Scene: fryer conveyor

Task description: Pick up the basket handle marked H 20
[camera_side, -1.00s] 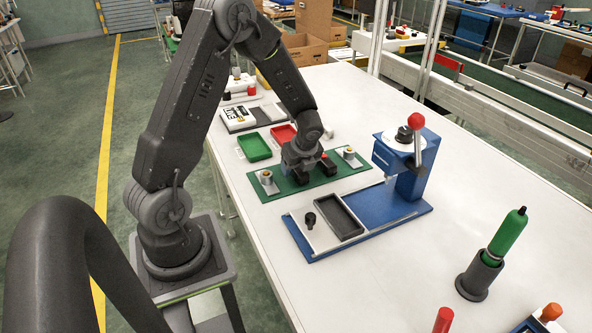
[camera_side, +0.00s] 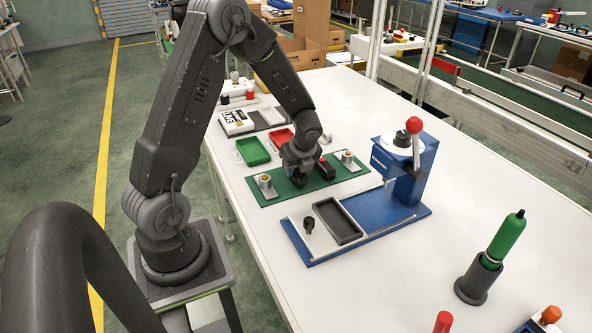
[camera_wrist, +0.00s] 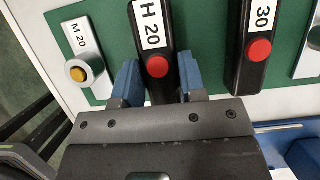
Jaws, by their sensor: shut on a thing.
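The handle marked H 20 (camera_wrist: 154,44) is black, with a white label and a red button, in the wrist view. My gripper (camera_wrist: 158,74) has one blue finger on each side of it and is shut on it near the red button. In the side view my gripper (camera_side: 299,176) is low over the green board (camera_side: 267,194) and mostly hides this handle. A second black handle marked 30 (camera_wrist: 256,45), also with a red button, lies to the right in the wrist view. It also shows beside my gripper in the side view (camera_side: 325,168).
A plate marked M 20 (camera_wrist: 82,45) with a yellow button is at the left in the wrist view. A blue press (camera_side: 405,165) with a red-knobbed lever stands right of the board. Green (camera_side: 253,151) and red (camera_side: 280,139) trays lie behind it.

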